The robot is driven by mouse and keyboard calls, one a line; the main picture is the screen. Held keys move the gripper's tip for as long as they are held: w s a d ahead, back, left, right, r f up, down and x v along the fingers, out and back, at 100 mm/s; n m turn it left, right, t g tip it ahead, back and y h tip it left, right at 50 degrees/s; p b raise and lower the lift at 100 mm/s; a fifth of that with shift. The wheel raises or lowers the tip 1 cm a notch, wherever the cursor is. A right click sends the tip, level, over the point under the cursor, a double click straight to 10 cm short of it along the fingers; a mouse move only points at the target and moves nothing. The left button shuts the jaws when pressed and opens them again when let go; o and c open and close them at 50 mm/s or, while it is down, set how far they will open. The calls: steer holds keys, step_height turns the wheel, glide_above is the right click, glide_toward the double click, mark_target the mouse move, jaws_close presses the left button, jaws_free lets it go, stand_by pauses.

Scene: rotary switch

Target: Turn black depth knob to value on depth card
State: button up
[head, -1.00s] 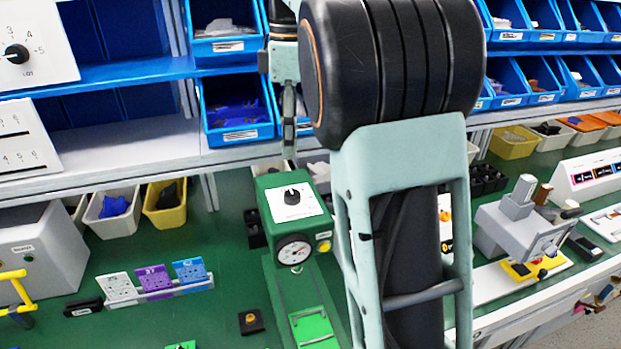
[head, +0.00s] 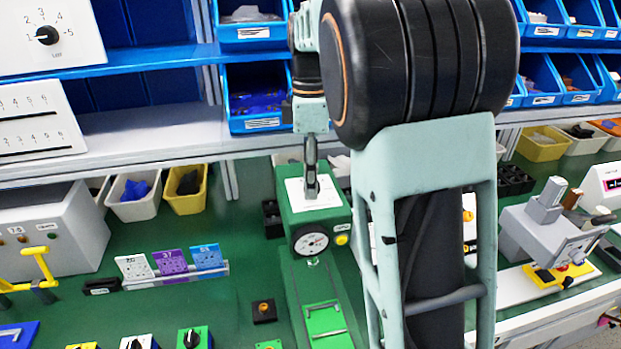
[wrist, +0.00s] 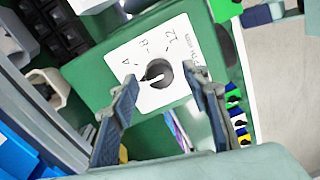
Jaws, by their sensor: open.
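The black depth knob (wrist: 162,70) sits on a white dial plate (wrist: 150,50) marked 4, 8 and 12 in the wrist view. Its white mark lies on the knob's lower left side; I cannot read an exact value. The plate tops a green machine (head: 318,214) with a round gauge. My gripper (wrist: 162,84) is open, with one finger on each side of the knob in the picture; I cannot tell the remaining height. In the head view my gripper (head: 311,188) hides the knob. White, purple and blue cards (head: 170,263) stand in a rack; their small print is unreadable.
A grey machine with a yellow handle (head: 38,262) stands left. Small knob boxes (head: 192,338) lie at the front. A grey press (head: 540,225) stands right. Shelves with blue bins (head: 258,103) are behind.

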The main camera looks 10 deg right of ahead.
steer(key=shift+f, duration=0.1)
steer(key=c, duration=1.2)
steer(key=shift+o, duration=0.2)
